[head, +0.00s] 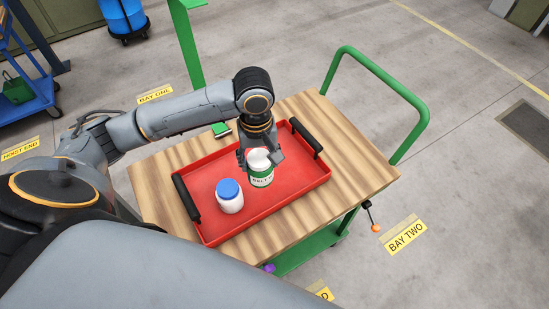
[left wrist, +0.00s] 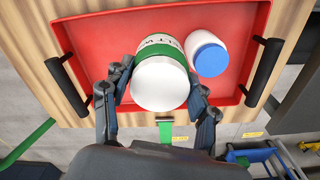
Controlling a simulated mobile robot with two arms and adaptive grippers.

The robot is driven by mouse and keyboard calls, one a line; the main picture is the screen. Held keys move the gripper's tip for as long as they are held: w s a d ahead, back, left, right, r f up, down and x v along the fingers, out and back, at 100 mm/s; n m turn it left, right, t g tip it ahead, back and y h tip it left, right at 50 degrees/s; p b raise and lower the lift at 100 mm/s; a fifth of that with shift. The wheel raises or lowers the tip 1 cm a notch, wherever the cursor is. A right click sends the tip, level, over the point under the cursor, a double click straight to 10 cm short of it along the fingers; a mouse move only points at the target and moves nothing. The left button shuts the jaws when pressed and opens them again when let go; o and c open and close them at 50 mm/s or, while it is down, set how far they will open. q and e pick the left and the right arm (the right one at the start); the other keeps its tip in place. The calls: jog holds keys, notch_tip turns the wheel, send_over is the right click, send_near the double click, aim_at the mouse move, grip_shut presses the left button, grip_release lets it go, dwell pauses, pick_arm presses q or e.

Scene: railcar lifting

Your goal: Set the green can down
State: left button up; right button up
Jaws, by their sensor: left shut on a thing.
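The green can (head: 262,178) is white-topped with a green band and a printed label. My left gripper (head: 261,158) is shut on it from above, with a finger on each side. In the left wrist view the can (left wrist: 160,82) sits between the fingers, its white end towards the camera. The can is over the inside of the red tray (head: 290,199); whether its base touches the tray floor I cannot tell. My right gripper is not in view.
A white jar with a blue lid (head: 230,196) stands in the tray, left of the can. The tray has black handles and lies on a wooden-topped cart (head: 355,165) with a green rail (head: 385,80). A small green item (head: 221,130) lies behind the tray. The tray's right part is clear.

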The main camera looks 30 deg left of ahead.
pick_arm(q)
jog(key=w+f, duration=0.2)
jog(key=f, duration=0.1)
jog(key=w+f+p, duration=0.1)
jog(key=w+f, duration=0.2)
jog(key=w+d+f, duration=0.1)
jog(key=w+f, duration=0.1)
jog(key=f, duration=0.1)
jog(key=shift+w+f, duration=0.3)
jog(key=shift+w, duration=0.1)
jog(key=shift+f, duration=0.25)
jog(key=shift+d+f, duration=0.1)
jog(key=o, duration=1.4)
jog(key=shift+s, duration=0.1)
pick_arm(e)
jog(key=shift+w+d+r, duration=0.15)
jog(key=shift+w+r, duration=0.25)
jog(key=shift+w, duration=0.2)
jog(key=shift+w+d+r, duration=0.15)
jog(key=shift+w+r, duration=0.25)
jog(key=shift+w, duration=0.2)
